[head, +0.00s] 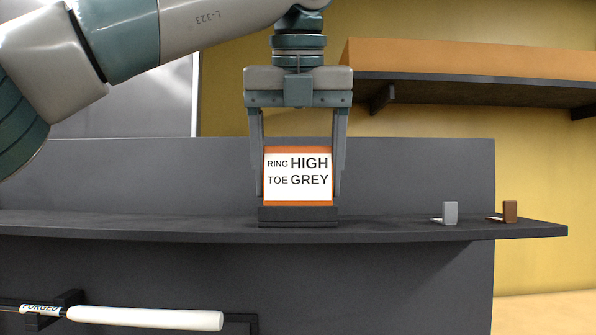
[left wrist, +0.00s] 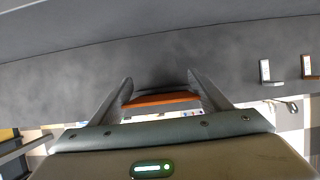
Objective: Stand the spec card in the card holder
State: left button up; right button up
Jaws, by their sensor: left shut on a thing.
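The spec card (head: 298,179) is an orange-bordered white card reading "RING HIGH TOE GREY". It is upright, facing the head camera. My left gripper (head: 299,190) points down from above and is shut on the card's two side edges. The black card holder (head: 298,216) stands on the dark shelf, directly under the card. The card's lower edge meets the holder's top in the head view; how deep it sits in the slot is hidden. In the left wrist view the card's orange top edge (left wrist: 162,99) lies between the fingers, with the dark holder (left wrist: 162,89) just beyond. My right gripper is out of view.
The dark shelf (head: 390,231) also carries a small grey block-like piece (head: 450,213) and a brown one (head: 510,211) at the right. Below left, a club with a white grip (head: 145,318) rests in a black bracket. An orange-topped shelf (head: 470,62) is at upper right.

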pick_arm(q)
jog(key=shift+f, duration=0.35)
jog(key=o, duration=1.1)
jog(key=shift+r, duration=0.15)
jog(key=shift+s+r, duration=0.2)
jog(key=shift+r, duration=0.3)
jog(key=p+v, duration=0.4)
jog(key=v, duration=1.2)
jog(key=shift+d, duration=0.1)
